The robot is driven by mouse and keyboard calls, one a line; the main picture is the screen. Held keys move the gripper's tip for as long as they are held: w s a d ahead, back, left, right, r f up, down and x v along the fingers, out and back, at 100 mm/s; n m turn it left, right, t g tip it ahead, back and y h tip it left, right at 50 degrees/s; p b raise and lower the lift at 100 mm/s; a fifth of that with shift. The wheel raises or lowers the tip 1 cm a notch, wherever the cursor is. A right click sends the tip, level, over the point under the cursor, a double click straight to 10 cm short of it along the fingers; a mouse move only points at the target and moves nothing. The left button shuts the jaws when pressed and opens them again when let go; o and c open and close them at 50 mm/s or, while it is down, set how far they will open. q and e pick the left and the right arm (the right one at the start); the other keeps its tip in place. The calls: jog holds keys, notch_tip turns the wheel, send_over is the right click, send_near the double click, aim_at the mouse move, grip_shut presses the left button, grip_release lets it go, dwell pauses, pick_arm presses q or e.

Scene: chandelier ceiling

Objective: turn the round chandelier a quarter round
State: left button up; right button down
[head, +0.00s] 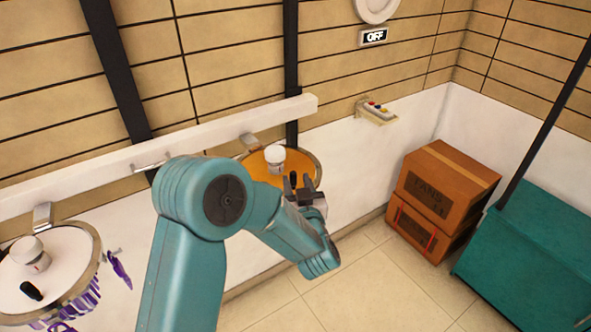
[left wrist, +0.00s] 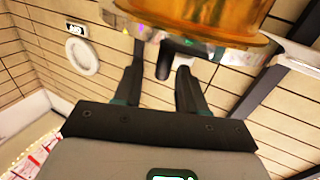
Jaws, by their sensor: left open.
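A round chandelier with an orange disc (head: 257,167) and metal rim hangs from the white beam, mid-picture in the head view. A white cylinder (head: 275,158) and a small black peg (head: 293,180) are on it. My left gripper (head: 298,190) is at its near right edge. The left wrist view shows the amber body (left wrist: 215,15) close above, with a dark peg (left wrist: 164,60) between the spread fingers of my open left gripper (left wrist: 160,75). I cannot tell whether either finger touches it. My right gripper is out of view.
Another round fixture, white-topped (head: 62,250) with purple fringe, is at the left. The white beam (head: 200,133) runs along the wall. A switch box (head: 376,112) is on the wall, an OFF sign (head: 374,37) above. Stacked cartons (head: 445,190) and a teal block (head: 530,250) are at right.

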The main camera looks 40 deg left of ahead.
aim_at(294, 179)
pick_arm(q)
jog(key=a, duration=0.1)
jog(key=w+a, duration=0.1)
jog(key=shift+w+a+r+p, duration=0.1)
jog(key=shift+w+a+p, duration=0.15)
jog(key=shift+a+p, duration=0.05)
jog(key=shift+w+d, duration=0.15)
jog(key=shift+w, duration=0.1)
jog(key=shift+s, duration=0.1)
grip_shut()
